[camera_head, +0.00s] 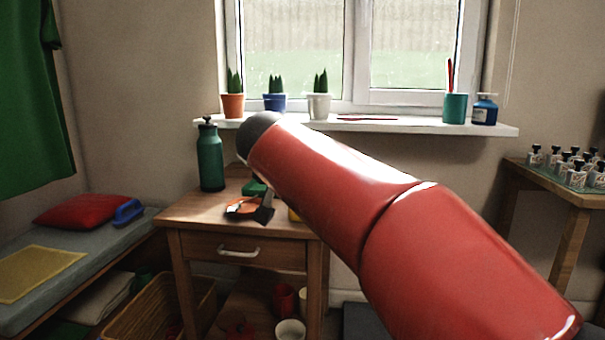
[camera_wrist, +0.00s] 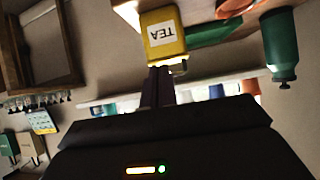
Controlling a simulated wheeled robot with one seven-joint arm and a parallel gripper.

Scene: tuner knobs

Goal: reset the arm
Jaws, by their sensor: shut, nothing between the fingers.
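My red arm (camera_head: 335,195) reaches from the lower right across the picture, with its dark end above the wooden desk. My gripper (camera_wrist: 158,72) shows in the wrist view as two dark fingers close together, shut and with nothing held. The fingertips overlap the edge of a yellow tin marked TEA (camera_wrist: 165,35) in the picture; I cannot tell whether they touch it. In the head view the arm hides most of that tin, and I cannot clearly make out the gripper there.
The desk (camera_head: 190,213) bears a green bottle (camera_head: 210,160) and an orange item (camera_head: 240,208). Potted cacti and cups stand on the windowsill (camera_head: 400,125). A bench (camera_head: 100,240) with a red cushion (camera_head: 77,212) is at left. A side table (camera_head: 552,183) with several small bottles is at right.

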